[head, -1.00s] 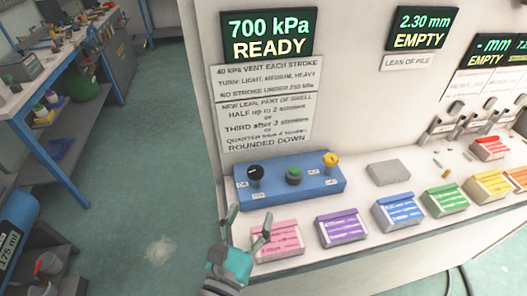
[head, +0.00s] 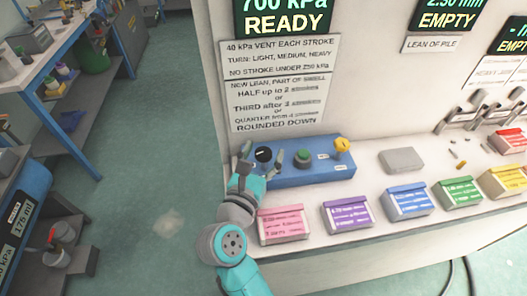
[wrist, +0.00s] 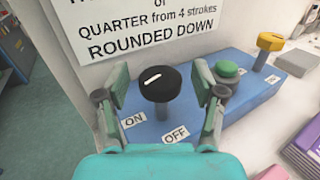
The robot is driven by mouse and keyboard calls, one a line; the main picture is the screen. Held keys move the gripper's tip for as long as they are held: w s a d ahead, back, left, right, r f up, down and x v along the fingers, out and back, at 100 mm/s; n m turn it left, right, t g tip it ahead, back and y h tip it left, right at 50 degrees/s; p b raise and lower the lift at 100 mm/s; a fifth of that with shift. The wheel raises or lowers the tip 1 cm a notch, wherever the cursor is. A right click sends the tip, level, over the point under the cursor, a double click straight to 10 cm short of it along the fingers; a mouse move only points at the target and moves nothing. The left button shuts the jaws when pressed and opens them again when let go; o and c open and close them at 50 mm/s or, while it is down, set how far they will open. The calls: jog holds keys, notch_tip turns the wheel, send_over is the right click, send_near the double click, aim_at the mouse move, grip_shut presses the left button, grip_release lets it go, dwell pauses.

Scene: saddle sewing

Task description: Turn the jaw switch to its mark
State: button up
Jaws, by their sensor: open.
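The blue control box (head: 318,172) stands on the counter below the printed signs. On its left end is a black knob (head: 263,155), which also shows in the wrist view (wrist: 160,84) with a white pointer line. Labels "ON" (wrist: 133,120) and "OFF" (wrist: 175,134) lie on the box in front of the knob; the pointer aims at neither, slanting toward the upper right. Which of the box's controls is the jaw switch I cannot read. My gripper (head: 262,160) is open, with one finger on each side of the black knob; contact is not visible.
A green button (wrist: 229,70) and a yellow knob (wrist: 270,42) sit to the right on the box. Pink (head: 284,225) and purple (head: 347,214) cases stand in front. A grey block (head: 401,160) lies further right. The wall rises close behind.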

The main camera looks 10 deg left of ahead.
jog(key=shift+w, duration=0.2)
jog(key=c, duration=1.2)
jog(key=shift+o, duration=0.2)
jog(key=shift+a+m+h, duration=0.1)
jog(key=shift+m+h, duration=0.4)
jog(key=shift+h, duration=0.3)
jog(key=shift+m+g+h, duration=0.6)
jog(key=shift+m+h, duration=0.1)
jog(key=shift+h, duration=0.3)
jog(key=o, duration=1.2)
jog(key=shift+c, duration=0.2)
